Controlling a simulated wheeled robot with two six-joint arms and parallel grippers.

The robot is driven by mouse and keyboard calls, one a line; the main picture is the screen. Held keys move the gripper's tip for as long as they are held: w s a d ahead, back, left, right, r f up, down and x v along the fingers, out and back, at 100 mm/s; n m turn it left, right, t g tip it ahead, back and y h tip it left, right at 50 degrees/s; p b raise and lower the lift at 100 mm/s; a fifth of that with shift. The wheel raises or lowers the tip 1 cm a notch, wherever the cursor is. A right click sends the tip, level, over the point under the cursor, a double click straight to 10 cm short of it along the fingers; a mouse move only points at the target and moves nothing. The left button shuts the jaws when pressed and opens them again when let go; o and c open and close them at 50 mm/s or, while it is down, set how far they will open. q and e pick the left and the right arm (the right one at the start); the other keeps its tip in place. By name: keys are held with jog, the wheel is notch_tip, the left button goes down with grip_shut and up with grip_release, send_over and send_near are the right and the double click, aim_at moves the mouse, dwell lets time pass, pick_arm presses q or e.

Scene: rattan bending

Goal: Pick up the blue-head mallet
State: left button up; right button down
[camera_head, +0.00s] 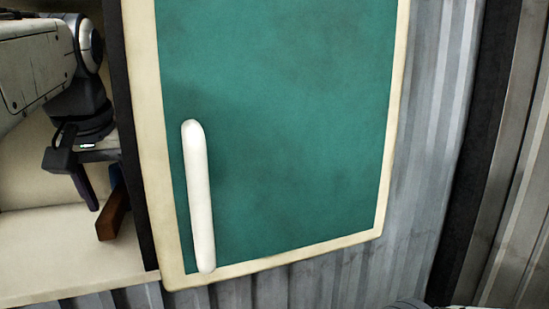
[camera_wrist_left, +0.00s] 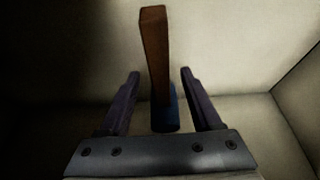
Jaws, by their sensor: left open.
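The mallet shows in the left wrist view with a brown handle (camera_wrist_left: 154,50) and a blue head (camera_wrist_left: 165,113). The handle points away from the gripper and the head lies nearer its base. My left gripper (camera_wrist_left: 160,74) is open, with one finger on each side of the mallet; I cannot tell whether either touches it. In the head view the left gripper (camera_head: 92,185) is inside a pale compartment, beside the brown handle (camera_head: 110,215). Only a sliver of the blue head (camera_head: 115,177) shows there. My right gripper is not in view.
A green door panel (camera_head: 290,120) with a cream frame and a white handle (camera_head: 198,200) stands right of the compartment. The compartment's dark edge (camera_head: 140,190) is close to the gripper. Its pale floor (camera_head: 60,250) is clear in front. Corrugated metal (camera_head: 430,120) lies beyond the door.

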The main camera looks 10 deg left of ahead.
aim_at(119, 190)
pick_arm(q)
jog(key=shift+w+a+p, duration=0.2)
jog(key=shift+w+p, duration=0.05)
jog(key=shift+p, duration=0.05)
jog(key=shift+w+a+r+p, duration=0.1)
jog(key=shift+w+r+p, duration=0.05)
jog(key=shift+p, duration=0.4)
jog(key=shift+w+a+p, duration=0.2)
jog(key=shift+w+a, duration=0.2)
jog(key=shift+w, duration=0.2)
jog(key=shift+w+a+p, duration=0.2)
jog(key=shift+w+a, duration=0.15)
jog(key=shift+w, duration=0.25)
jog(key=x, duration=0.2)
jog(key=shift+w+a+f, duration=0.1)
jog(key=shift+w+f, duration=0.1)
jog(key=shift+f, duration=0.15)
jog(key=shift+w+f, duration=0.15)
jog(key=shift+f, duration=0.2)
grip_shut()
